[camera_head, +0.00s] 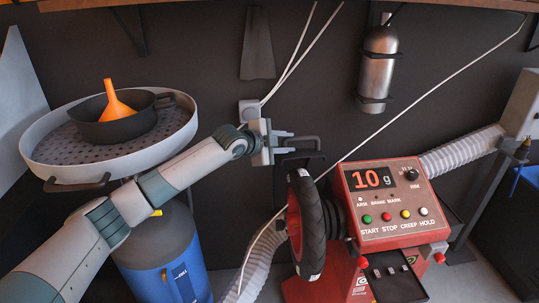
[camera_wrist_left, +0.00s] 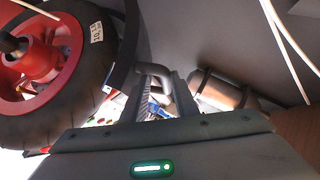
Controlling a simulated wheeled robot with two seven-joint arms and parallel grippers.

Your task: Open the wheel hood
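The wheel hood shows as a dark curved guard (camera_wrist_left: 128,50) beside the tyre in the left wrist view. Its grey bent handle (camera_wrist_left: 165,78) lies at the mouth of my left gripper (camera_wrist_left: 165,105); this handle also shows in the head view (camera_head: 306,141). My left gripper (camera_head: 287,142) is just left of the handle, with its fingers apart. Whether the fingers touch the handle cannot be told. The black-tyred wheel (camera_head: 307,225) with a red rim (camera_wrist_left: 45,60) stands below the handle. My right gripper is not in view.
A red machine (camera_head: 385,203) with a display and buttons stands right of the wheel. A round tray (camera_head: 50,168) holding a black pan (camera_head: 95,131) and orange funnel (camera_head: 115,103) is at left, above a blue-grey tank (camera_head: 165,255). A metal cylinder (camera_head: 377,65) hangs on the wall.

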